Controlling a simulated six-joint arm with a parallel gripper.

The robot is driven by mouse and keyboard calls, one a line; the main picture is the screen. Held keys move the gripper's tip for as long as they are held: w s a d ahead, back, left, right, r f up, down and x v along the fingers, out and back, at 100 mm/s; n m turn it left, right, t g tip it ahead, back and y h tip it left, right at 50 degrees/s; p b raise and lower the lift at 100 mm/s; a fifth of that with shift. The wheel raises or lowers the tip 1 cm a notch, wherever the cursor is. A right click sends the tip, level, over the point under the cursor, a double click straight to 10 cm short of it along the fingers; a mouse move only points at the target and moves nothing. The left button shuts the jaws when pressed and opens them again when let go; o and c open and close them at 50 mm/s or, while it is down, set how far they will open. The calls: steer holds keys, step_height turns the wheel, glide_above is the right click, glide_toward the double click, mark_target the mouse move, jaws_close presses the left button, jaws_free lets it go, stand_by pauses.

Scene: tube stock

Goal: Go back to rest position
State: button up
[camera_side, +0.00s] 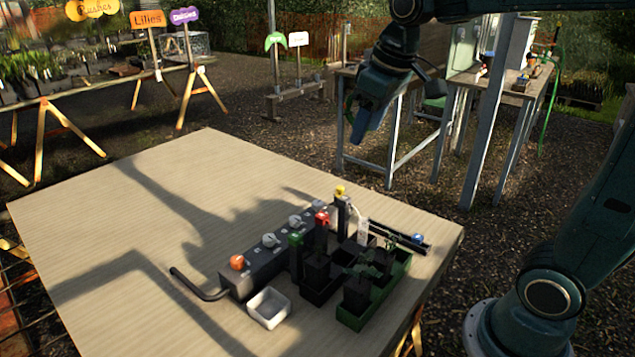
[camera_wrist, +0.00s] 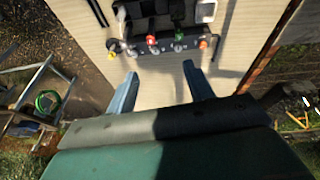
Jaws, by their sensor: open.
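My gripper (camera_side: 362,122) hangs high above the far side of the table, pointing down and well clear of everything on it. In the wrist view my gripper (camera_wrist: 160,72) shows two blue-grey fingers spread wide apart, with only bare tabletop between them. A long dark rack (camera_side: 262,268) stands on the wooden table (camera_side: 150,210), with an orange knob (camera_side: 237,262) and grey knobs along it. Beside it are posts with a green top (camera_side: 295,239), a red top (camera_side: 321,218) and a yellow top (camera_side: 340,190). The rack also shows in the wrist view (camera_wrist: 130,50), beyond the fingers.
A white square dish (camera_side: 268,307), a green crate (camera_side: 375,311) with black pots and a dark bent bar (camera_side: 198,288) are near the rack. A grey metal post (camera_side: 490,120) and a workbench (camera_side: 375,160) stand behind. The table's left half is clear.

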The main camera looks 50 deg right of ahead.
steer(key=s+a+f+t, duration=0.1)
steer(key=s+a+f, duration=0.1)
steer(key=s, duration=0.6)
steer(key=s+a+f+t, duration=0.1)
steer(key=s+a+f, duration=0.1)
steer(key=s, duration=0.6)
steer(key=shift+f+m, duration=0.3)
steer(key=shift+m, duration=0.1)
